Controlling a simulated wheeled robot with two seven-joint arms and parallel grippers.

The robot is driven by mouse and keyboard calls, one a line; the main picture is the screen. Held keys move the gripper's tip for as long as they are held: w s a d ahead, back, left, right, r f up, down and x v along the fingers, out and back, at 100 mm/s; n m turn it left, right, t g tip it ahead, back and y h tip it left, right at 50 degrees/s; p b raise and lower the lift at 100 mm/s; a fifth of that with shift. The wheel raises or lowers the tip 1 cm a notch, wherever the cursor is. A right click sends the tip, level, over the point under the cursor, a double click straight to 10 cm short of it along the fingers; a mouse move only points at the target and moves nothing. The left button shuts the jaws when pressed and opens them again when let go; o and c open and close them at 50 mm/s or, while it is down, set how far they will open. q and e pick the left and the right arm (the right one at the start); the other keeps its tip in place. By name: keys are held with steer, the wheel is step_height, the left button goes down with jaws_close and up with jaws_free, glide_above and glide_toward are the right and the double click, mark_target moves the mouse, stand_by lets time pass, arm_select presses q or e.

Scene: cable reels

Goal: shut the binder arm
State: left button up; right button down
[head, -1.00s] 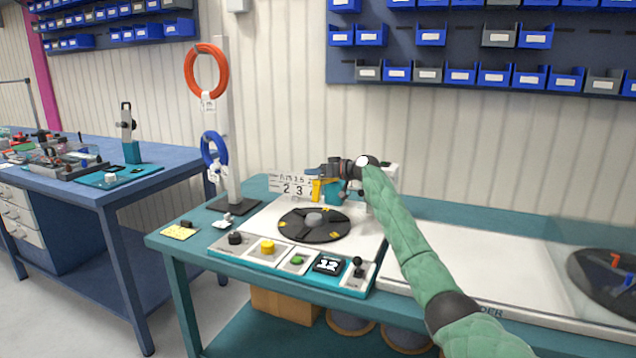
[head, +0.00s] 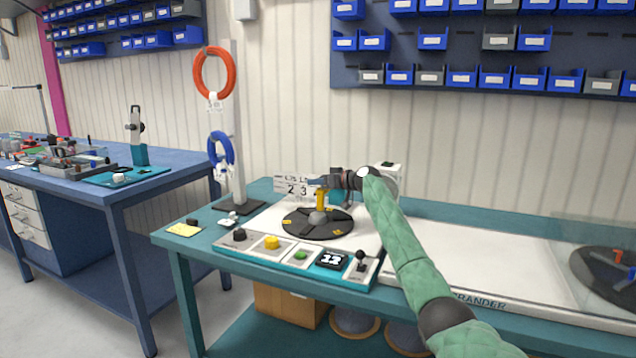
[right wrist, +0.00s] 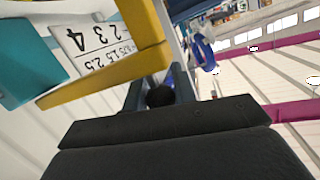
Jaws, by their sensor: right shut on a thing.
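The binder arm is a yellow bar (head: 320,199) on the teal machine, now standing over the black turntable disc (head: 300,228) close to its grey hub. In the right wrist view the yellow bar (right wrist: 105,75) crosses the upper left. My right gripper (head: 313,182) reaches in from the right at the bar's upper end. It is shut on a dark round knob (right wrist: 160,96), seen between the fingers in the right wrist view. How the knob joins the bar is partly hidden. My left gripper is not in view.
A number plate (head: 292,187) stands behind the disc. Buttons and a small black lever (head: 360,259) line the machine's front. A post at left holds orange (head: 200,75) and blue (head: 212,150) cable coils.

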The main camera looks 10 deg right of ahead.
steer(key=shift+f, duration=0.15)
steer(key=c, duration=1.2)
jaws_free()
steer(key=shift+c, duration=0.2)
steer(key=shift+o, duration=0.5)
steer(key=shift+w, duration=0.1)
steer(key=shift+d, duration=0.1)
steer(key=p+v, duration=0.1)
steer(key=v, duration=0.6)
steer(key=shift+s+d, duration=0.2)
steer(key=shift+s, duration=0.05)
